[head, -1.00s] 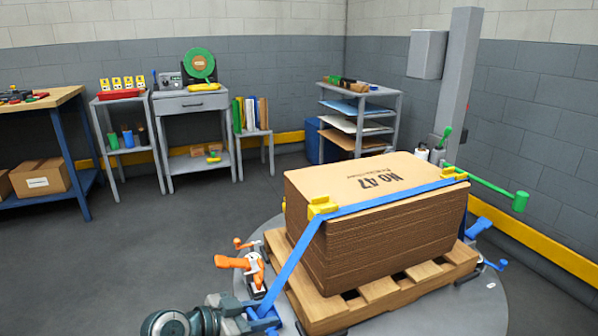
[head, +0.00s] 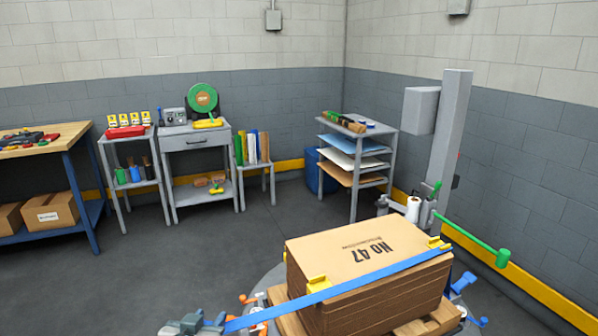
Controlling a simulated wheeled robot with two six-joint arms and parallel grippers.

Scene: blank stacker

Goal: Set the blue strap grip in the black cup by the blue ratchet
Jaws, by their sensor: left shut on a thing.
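My left gripper (head: 212,323), at the bottom edge, is shut on the end of the blue strap, where the blue strap grip (head: 221,319) is; little of the grip shows. The blue strap (head: 370,275) runs from it up across the cardboard stack (head: 350,247), over yellow corner pieces, to the far right edge. The blue ratchet (head: 461,283) is at the right side of the stack, well away from my left gripper. I cannot make out a black cup beside it. My right gripper is not in view.
The stack sits on a wooden pallet (head: 428,325). Orange ratchet parts (head: 250,299) lie beside the left gripper. A green-handled bar (head: 470,237) sticks out from the grey post (head: 450,140) at right. Open floor (head: 210,250) lies at left.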

